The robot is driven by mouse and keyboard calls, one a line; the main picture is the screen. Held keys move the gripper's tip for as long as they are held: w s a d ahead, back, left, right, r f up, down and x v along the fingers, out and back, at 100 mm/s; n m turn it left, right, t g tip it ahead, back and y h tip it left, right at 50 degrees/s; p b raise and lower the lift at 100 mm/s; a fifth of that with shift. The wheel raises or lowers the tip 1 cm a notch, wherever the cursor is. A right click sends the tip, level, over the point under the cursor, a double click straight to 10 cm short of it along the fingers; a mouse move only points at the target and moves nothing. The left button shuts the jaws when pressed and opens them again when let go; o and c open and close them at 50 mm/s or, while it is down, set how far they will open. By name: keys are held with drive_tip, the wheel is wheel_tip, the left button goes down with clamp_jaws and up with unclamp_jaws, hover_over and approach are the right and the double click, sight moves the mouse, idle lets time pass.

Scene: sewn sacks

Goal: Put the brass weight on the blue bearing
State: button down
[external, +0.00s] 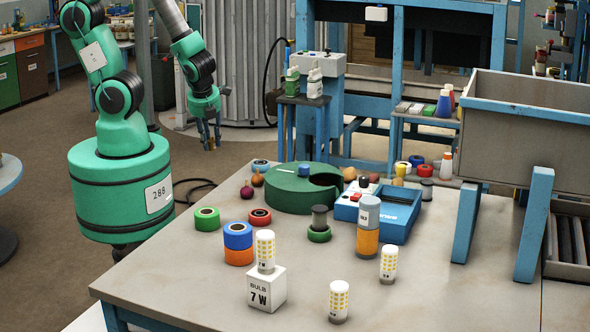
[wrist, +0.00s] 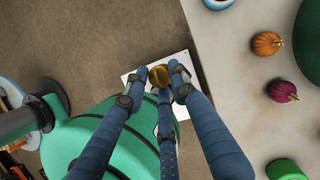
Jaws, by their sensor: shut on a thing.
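My gripper (external: 211,141) hangs in the air left of the table, above the floor near my base. Its fingers are shut on the brass weight (wrist: 160,76), a small golden piece at the fingertips. A blue ring-shaped piece (external: 238,230) lies flat on top of an orange one (external: 239,256) at the table's front left. Another blue-rimmed ring (external: 260,164) lies at the table's back left edge; it also shows at the top of the wrist view (wrist: 216,3). I cannot tell for sure which of the two is the blue bearing. The gripper is apart from both.
Green (external: 207,219) and red (external: 259,217) rings lie near the table's left side. Orange (external: 257,180) and purple (external: 247,192) pumpkins stand by a large green block (external: 290,198). A bulb stands on a white box (external: 266,289) close to the blue-and-orange stack.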

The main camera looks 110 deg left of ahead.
drive_tip(key=shift+f, duration=0.4)
drive_tip(key=shift+w, duration=0.15)
drive_tip(key=b, duration=0.2)
hover_over(260, 161)
drive_tip(key=d, duration=0.2)
drive_tip(key=shift+w+a+f, duration=0.15)
drive_tip(key=shift+w+f, duration=0.25)
drive_tip(key=shift+f, duration=0.35)
drive_tip(key=shift+f, duration=0.1)
drive_tip(key=shift+f+b, duration=0.35)
drive_tip(key=shift+f, duration=1.3)
drive_tip(key=shift+f, duration=0.1)
drive_tip(key=c, duration=1.4)
unclamp_jaws()
drive_tip(key=shift+c, duration=0.2)
